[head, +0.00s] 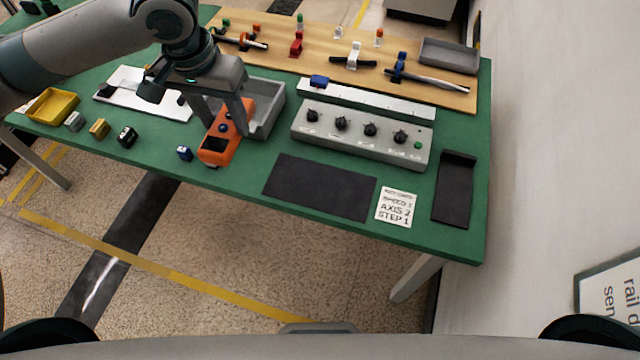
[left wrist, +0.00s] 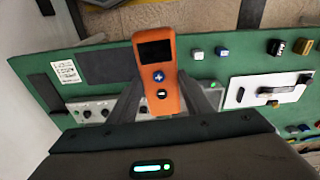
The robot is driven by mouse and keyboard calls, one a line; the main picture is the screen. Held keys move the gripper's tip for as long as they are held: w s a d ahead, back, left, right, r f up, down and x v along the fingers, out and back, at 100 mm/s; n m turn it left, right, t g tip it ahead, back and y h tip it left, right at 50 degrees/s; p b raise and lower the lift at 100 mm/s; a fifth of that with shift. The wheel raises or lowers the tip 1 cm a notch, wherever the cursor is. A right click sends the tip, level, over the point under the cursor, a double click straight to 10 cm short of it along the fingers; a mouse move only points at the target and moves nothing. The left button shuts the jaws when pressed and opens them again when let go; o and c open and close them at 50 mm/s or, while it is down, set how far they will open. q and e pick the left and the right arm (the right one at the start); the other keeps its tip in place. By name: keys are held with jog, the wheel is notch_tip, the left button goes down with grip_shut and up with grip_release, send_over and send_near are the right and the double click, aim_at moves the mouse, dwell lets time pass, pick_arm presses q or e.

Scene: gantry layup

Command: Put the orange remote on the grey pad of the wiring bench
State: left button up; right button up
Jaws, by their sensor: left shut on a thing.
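In the left wrist view the remote (left wrist: 159,75) stands out beyond the fingertips, screen end away from the gripper. It appears held above the green bench top, near the front edge and in front of a grey tray. The dark grey pad (head: 320,187) lies flat and bare at the bench's front edge, to the right of the remote. It also shows in the left wrist view (left wrist: 108,66). My right gripper is not in view.
A grey control box (head: 362,135) with several black knobs stands behind the pad. A white card (head: 397,207) and a dark holder (head: 455,190) lie right of it. The grey tray (head: 272,112) is behind the remote. Small blocks and a yellow tray (head: 53,106) are at left.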

pick_arm(q)
jog(key=s+d+f+m, duration=0.2)
jog(key=d+f+m, duration=0.1)
jog(key=d+m, duration=0.3)
jog(key=s+d+f+m+g, duration=0.1)
jog(key=s+d+f+m, duration=0.1)
jog(key=d+m, duration=0.4)
jog(key=s+d+f+m+h, duration=0.1)
jog(key=s+d+f+m, duration=0.2)
jog(key=d, duration=1)
notch_tip(320, 180, down, 2)
jog(key=m, duration=0.3)
jog(key=shift+m+g, duration=0.3)
jog(key=shift+g, duration=0.1)
jog(key=shift+f, duration=0.1)
jog(key=w+a+f+p, duration=0.1)
jog(key=w+a+f, duration=0.1)
jog(key=w+a+f+p, duration=0.1)
jog(key=w+a+f, duration=0.1)
jog(key=w+a, duration=0.1)
jog(key=w+a+f+p, duration=0.1)
jog(key=w+a+f, duration=0.1)
jog(key=w+a, duration=0.1)
jog(key=shift+w+f, duration=0.1)
jog(key=shift+f, duration=0.25)
jog(key=shift+w+f, duration=0.1)
jog(key=shift+w, duration=0.05)
